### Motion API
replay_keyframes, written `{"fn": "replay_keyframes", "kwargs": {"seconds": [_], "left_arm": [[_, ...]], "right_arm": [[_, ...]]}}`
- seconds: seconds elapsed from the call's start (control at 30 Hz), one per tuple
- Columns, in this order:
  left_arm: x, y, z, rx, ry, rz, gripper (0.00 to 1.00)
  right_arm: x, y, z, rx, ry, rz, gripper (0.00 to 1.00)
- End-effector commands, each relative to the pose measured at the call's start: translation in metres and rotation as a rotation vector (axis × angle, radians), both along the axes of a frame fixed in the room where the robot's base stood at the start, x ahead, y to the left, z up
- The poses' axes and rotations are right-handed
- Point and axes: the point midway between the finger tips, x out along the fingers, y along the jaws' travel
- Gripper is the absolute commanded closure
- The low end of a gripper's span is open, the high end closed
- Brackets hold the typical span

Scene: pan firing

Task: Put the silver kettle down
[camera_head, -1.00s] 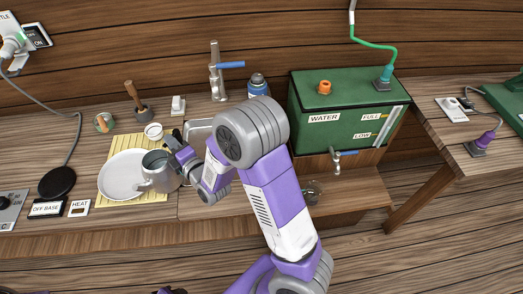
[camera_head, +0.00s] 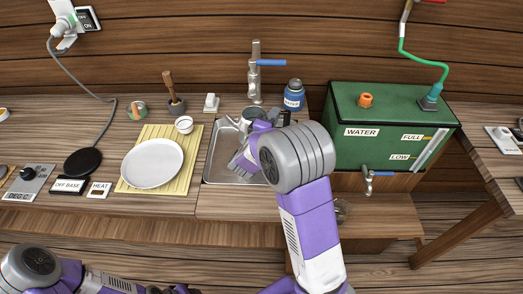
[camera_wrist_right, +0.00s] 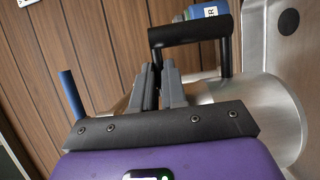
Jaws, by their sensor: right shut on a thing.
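The silver kettle (camera_head: 252,115) is at the back of the sink basin (camera_head: 218,170), below the tap (camera_head: 256,75), partly hidden by my right gripper (camera_head: 270,120). In the right wrist view, my right gripper (camera_wrist_right: 160,88) is shut on the kettle's black handle (camera_wrist_right: 190,35), and the silver body (camera_wrist_right: 262,118) is beside the fingers. I cannot tell whether the kettle touches the basin floor. My left gripper (camera_head: 170,290) is at the bottom edge, cut off, so its jaws do not show clearly.
A white plate (camera_head: 152,163) lies on a yellow slatted mat (camera_head: 190,160), with a small white cup (camera_head: 184,125) behind it. A black round base (camera_head: 82,162) is further left. A blue jar (camera_head: 294,95) and the green water tank (camera_head: 380,110) stand to the right.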

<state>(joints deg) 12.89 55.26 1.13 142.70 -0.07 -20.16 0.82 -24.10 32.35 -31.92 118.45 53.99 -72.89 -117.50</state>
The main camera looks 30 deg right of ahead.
Motion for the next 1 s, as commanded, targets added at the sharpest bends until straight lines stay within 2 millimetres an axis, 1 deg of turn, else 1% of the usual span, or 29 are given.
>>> {"fn": "replay_keyframes", "kwargs": {"seconds": [0.03, 0.2, 0.37, 0.6, 0.7, 0.87, 1.0], "left_arm": [[0.000, 0.000, -0.006, 0.000, 0.000, 0.000, 0.57], [0.000, 0.000, -0.019, 0.000, 0.000, 0.000, 0.57], [0.000, 0.000, -0.024, 0.000, 0.000, 0.000, 0.57], [0.000, 0.000, -0.041, 0.000, 0.000, 0.000, 0.57], [0.000, 0.000, -0.043, 0.000, 0.000, 0.000, 0.57], [0.000, 0.000, -0.041, 0.000, 0.000, 0.000, 0.57], [0.000, 0.000, -0.042, 0.000, 0.000, 0.000, 0.57]], "right_arm": [[0.000, 0.000, -0.009, -0.001, -0.002, -0.002, 1.00], [0.000, 0.000, -0.037, 0.000, -0.003, -0.001, 1.00], [0.000, 0.000, -0.050, 0.000, -0.003, -0.001, 1.00], [0.000, 0.000, -0.088, -0.001, -0.003, 0.000, 1.00], [0.000, 0.000, -0.093, -0.001, -0.004, 0.001, 1.00], [0.000, 0.000, -0.091, 0.000, -0.005, 0.001, 1.00], [0.000, 0.000, -0.093, 0.000, -0.005, 0.001, 1.00]]}}
